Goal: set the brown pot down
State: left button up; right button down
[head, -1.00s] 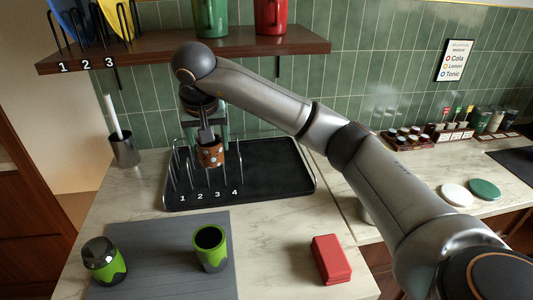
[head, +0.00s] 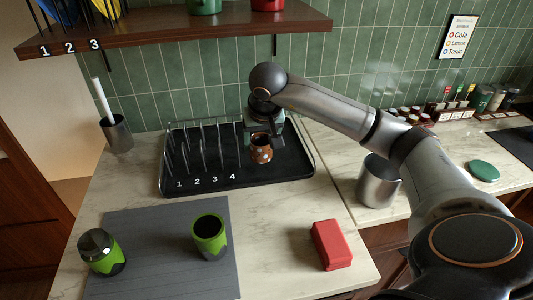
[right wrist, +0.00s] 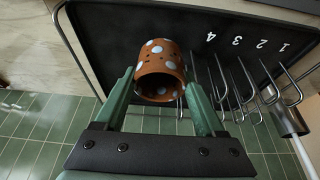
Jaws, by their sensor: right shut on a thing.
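The brown pot (head: 261,153) has pale dots and hangs in my right gripper (head: 262,138) in the head view. It is over the back of the black tray (head: 280,176), right of the rack wires numbered up to 4. In the right wrist view the pot (right wrist: 158,66) sits between the two green fingers (right wrist: 160,98), its open rim toward the camera. The fingers are closed on its sides. I cannot tell whether its base touches the tray. My left gripper is not in view.
Wire dividers (head: 205,150) stand on the tray's left half; its right part is clear. A metal canister (head: 378,183) stands to the right. In front are a red block (head: 331,245), a green cup (head: 209,237) and a green-black jar (head: 101,252). A shelf (head: 170,35) hangs above.

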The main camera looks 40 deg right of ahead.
aim_at(267, 152)
jog(key=shift+s+d+f, duration=0.2)
jog(key=shift+d+f, duration=0.25)
jog(key=shift+f, duration=0.1)
jog(key=shift+s+d+f+p, duration=0.15)
jog(key=shift+f+p, duration=0.2)
jog(key=shift+f, duration=1.45)
jog(key=shift+f, duration=0.1)
grip_release()
jog(key=shift+r, duration=0.55)
jog(key=v, duration=1.1)
jog(key=shift+s, duration=0.2)
